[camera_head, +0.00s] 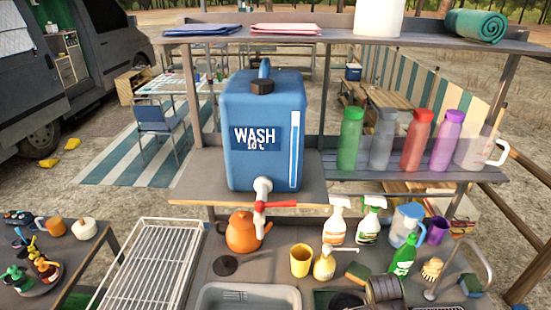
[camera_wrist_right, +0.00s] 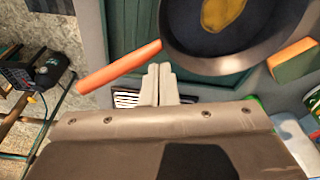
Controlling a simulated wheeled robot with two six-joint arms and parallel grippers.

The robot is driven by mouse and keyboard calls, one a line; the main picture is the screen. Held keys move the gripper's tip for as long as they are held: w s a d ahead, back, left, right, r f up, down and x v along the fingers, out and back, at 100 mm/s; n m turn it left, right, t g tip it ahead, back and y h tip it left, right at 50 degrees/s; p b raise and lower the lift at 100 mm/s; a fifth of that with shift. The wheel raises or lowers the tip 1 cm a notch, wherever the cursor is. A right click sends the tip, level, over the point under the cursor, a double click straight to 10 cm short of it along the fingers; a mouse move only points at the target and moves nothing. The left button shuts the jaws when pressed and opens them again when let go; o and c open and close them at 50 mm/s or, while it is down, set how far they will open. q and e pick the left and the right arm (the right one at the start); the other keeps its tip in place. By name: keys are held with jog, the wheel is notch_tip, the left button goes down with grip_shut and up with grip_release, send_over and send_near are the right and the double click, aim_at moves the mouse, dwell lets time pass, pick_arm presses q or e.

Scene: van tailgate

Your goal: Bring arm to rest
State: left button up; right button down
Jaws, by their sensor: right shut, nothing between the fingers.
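In the right wrist view my right gripper (camera_wrist_right: 159,84) is shut, its two pale fingers together with nothing between them. An orange-red bar (camera_wrist_right: 118,68) lies just left of the fingertips; I cannot tell whether it touches them. A dark round pan (camera_wrist_right: 235,30) with a yellow-brown patch inside is at the upper right, apart from the fingers. Neither of my grippers shows in the head view. My left gripper is in no view.
In the head view a blue wash tank (camera_head: 262,130) with a red-handled tap stands on a shelf. Below are an orange kettle (camera_head: 243,232), spray bottles, a white rack (camera_head: 150,270) and a sink (camera_head: 248,298). A sponge (camera_wrist_right: 293,60) shows in the wrist view.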

jog(key=s+d+r+n+t, duration=0.2)
jog(key=s+r+n, duration=0.3)
jog(key=s+n, duration=0.45)
jog(key=s+d+r+n+t, duration=0.15)
jog(key=s+r+n, duration=0.35)
jog(key=s, duration=0.8)
notch_tip(320, 180, down, 34)
jog(key=d+g+y+b, duration=0.1)
jog(key=b, duration=0.7)
jog(key=s+f+b, duration=0.3)
jog(key=s+f, duration=0.4)
jog(key=f, duration=0.4)
jog(key=s+a+f+g+b, duration=0.1)
jog(key=s+f+b, duration=0.2)
jog(key=s+f, duration=0.5)
notch_tip(320, 180, down, 3)
jog(key=shift+s+a+f+y, duration=0.15)
jog(key=shift+f+y, duration=0.05)
jog(key=shift+y, duration=0.1)
